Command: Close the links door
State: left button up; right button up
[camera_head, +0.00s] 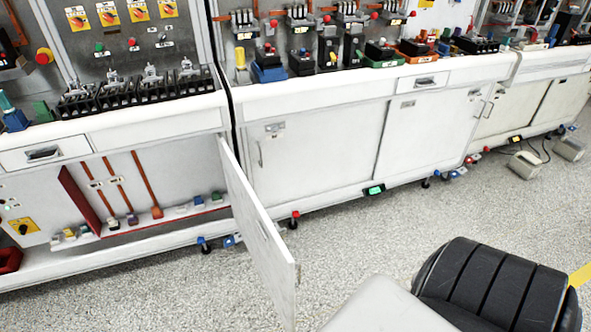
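A white cabinet door (257,228) stands swung open from the left white bench, hinged near the right side of its opening. Its free edge points toward me over the floor. Behind it, the open compartment (150,182) shows orange vertical bars, a red side panel and several small coloured parts along its bottom. I cannot tell from a label whether this is the links door, but it is the only door seen open. One of my arms, white and black, shows at the bottom right. Neither gripper is in view.
The bench tops carry switches and coloured devices (300,62). The middle bench's doors (318,150) are closed. Pale boxes with a black cable (525,163) lie on the floor at right.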

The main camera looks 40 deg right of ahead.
aim_at(276, 267)
jog(key=l+u, duration=0.1)
jog(key=l, duration=0.85)
jog(key=k+l+u, duration=0.1)
jog(key=l, duration=0.8)
